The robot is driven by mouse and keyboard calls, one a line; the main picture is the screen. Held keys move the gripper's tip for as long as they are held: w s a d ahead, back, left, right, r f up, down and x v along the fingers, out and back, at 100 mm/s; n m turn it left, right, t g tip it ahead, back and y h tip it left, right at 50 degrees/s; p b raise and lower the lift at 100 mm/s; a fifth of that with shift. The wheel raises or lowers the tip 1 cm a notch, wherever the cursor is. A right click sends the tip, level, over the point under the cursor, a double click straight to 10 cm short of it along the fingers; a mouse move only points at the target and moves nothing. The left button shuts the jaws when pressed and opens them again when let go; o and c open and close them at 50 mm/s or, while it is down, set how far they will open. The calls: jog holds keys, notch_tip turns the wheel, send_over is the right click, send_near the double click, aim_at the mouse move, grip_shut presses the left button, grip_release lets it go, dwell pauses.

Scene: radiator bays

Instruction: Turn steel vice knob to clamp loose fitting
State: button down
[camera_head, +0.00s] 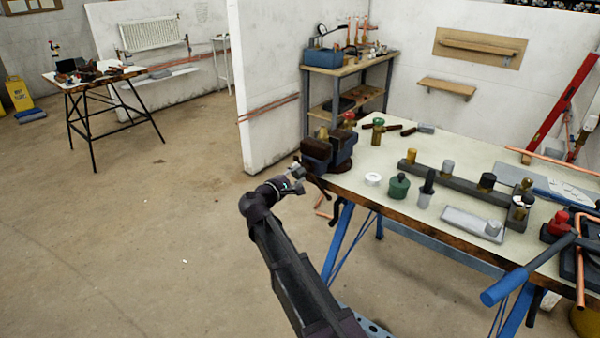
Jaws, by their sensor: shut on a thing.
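The vice (330,150), dark with a blue-grey body, is mounted at the near left corner of the workbench (440,168). My gripper (296,178) is in front of the vice's left side, at the bench edge. It is shut on the steel vice knob, which is small and mostly hidden by the fingers. A dark bar hangs below the vice, just right of my gripper. A small red-topped piece (349,117) shows behind the vice jaws. I cannot tell whether a loose fitting sits between the jaws.
On the bench are a white ring (373,179), a green knob-topped piece (399,185), a grey cylinder (426,190) and a dark rail (455,186) with several fittings. A blue-handled tool (510,282) overhangs the front edge. The floor left of my arm is clear.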

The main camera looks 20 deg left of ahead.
jog(key=m, duration=0.5)
jog(key=shift+s+f+m, duration=0.1)
jog(key=shift+s+m, duration=0.05)
jog(key=shift+m, duration=0.25)
jog(key=shift+c, duration=2.4)
grip_release()
